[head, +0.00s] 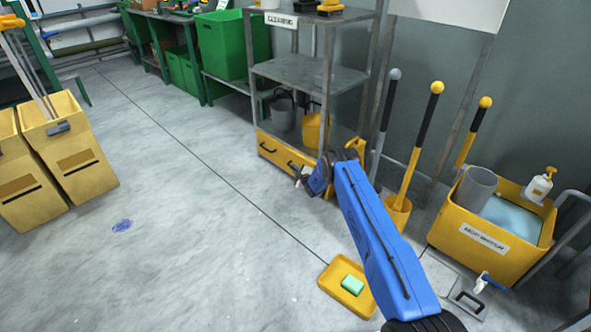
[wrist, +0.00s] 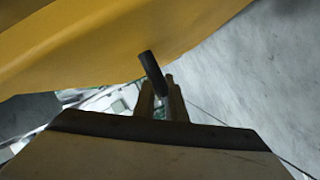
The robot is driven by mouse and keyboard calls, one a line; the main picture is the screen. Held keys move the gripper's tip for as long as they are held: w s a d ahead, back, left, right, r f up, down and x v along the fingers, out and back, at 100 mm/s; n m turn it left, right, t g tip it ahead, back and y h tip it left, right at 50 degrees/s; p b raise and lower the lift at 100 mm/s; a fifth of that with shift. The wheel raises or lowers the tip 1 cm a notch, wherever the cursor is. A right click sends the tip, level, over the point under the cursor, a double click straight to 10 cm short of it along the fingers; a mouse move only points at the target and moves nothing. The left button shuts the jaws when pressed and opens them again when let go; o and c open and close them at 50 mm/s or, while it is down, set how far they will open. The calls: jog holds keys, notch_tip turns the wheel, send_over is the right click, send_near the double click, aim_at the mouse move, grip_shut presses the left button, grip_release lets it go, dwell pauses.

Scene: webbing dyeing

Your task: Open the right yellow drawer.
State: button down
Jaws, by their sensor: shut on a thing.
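Two yellow drawers sit side by side at the bottom of the grey metal shelf in the head view. The left yellow drawer (head: 268,148) has a dark handle and looks shut. The right yellow drawer (head: 291,162) is partly hidden behind my arm and gripper. In the wrist view its yellow front (wrist: 100,35) fills the top, with a black bar handle (wrist: 150,68) sticking out. My gripper (wrist: 162,92) is shut on this handle. In the head view my gripper (head: 303,178) is at the drawer front. I cannot tell whether the right drawer stands out at all.
A grey can and a yellow can (head: 314,130) stand on the shelf above the drawers. A yellow mop holder (head: 397,214) and a yellow sink (head: 485,232) are to the right. A yellow tray (head: 330,283) with a green block lies on the floor. Open floor (head: 190,200) lies left.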

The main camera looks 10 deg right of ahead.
jog(key=s+a, duration=0.7)
jog(key=a, duration=0.2)
jog(key=s+a, duration=0.6)
jog(key=a, duration=0.4)
jog(key=shift+s, duration=0.4)
jog(key=c, duration=2.1)
grip_release()
jog(key=v, duration=1.7)
jog(key=shift+s+d, duration=0.15)
jog(key=shift+d, duration=0.05)
